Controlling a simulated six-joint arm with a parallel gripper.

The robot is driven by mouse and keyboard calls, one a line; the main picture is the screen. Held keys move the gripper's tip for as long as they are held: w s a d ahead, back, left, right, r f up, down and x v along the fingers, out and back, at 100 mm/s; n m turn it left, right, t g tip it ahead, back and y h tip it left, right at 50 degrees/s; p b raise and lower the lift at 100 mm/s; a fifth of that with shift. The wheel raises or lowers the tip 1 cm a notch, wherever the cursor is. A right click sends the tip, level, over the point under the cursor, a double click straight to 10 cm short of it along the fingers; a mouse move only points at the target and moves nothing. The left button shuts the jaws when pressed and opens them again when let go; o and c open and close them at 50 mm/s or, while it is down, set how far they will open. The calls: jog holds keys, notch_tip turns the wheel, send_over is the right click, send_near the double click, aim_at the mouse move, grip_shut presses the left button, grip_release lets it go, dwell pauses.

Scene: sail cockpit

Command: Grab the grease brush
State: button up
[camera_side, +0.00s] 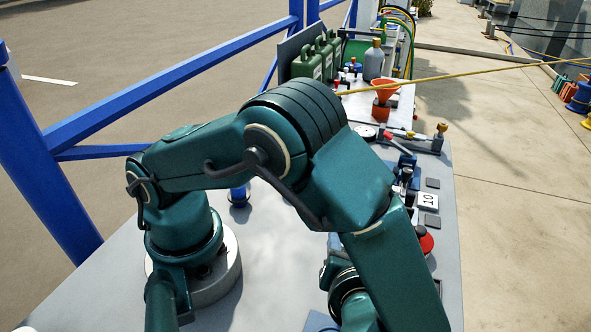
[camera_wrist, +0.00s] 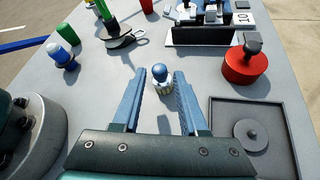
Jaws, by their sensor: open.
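In the wrist view, a small upright item with a round blue top and a pale, striped lower part (camera_wrist: 161,75) stands on the grey table. It looks like the grease brush, seen from above, but its bristles are not clear. My gripper (camera_wrist: 157,76) is open, with one blue finger on each side of this item near the fingertips. A gap shows on both sides, and I cannot tell the height between fingers and table.
A red round can with a black knob (camera_wrist: 245,66) stands to the right. A dark square tray with a disc (camera_wrist: 222,151) lies near right. Table around the brush is clear.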

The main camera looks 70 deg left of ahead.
jog(key=x, duration=0.7)
jog(key=shift+c, duration=0.3)
grip_shut()
